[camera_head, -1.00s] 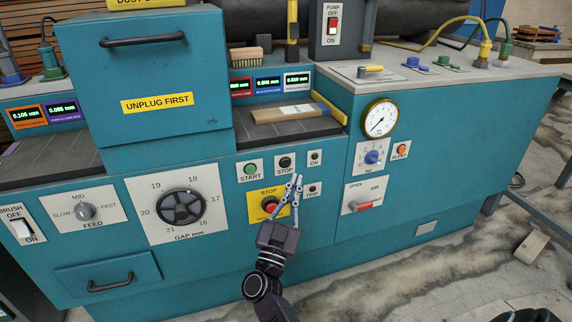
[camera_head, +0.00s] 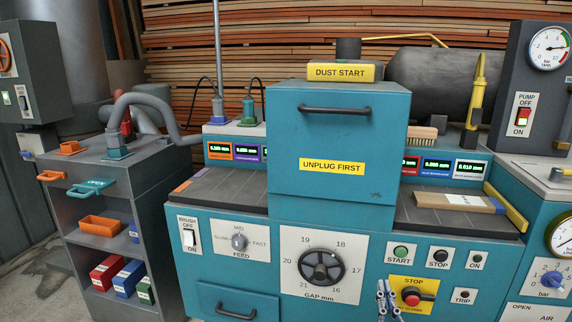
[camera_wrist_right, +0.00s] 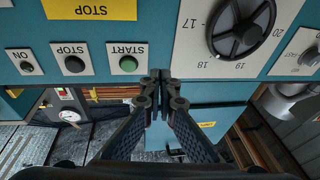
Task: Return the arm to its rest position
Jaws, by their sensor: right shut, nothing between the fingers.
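My right gripper (camera_head: 384,296) shows at the bottom of the head view, its fingers pointing up in front of the teal machine (camera_head: 230,260), just left of the red stop button (camera_head: 412,298). In the right wrist view the fingertips of this gripper (camera_wrist_right: 161,80) meet, with nothing between them. That view is upside down and shows the green start button (camera_wrist_right: 128,64) and the black stop button (camera_wrist_right: 74,64) near the fingers. I cannot tell whether the fingers touch the panel. The rest of the right arm is below the head view. My left gripper is not in view.
The gap handwheel (camera_head: 321,268) is left of the gripper. A wooden piece (camera_head: 460,201) lies on the right bed. A grey shelf cart (camera_head: 150,200) with coloured boxes stands at the left. A pump switch box (camera_head: 525,85) is at the right.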

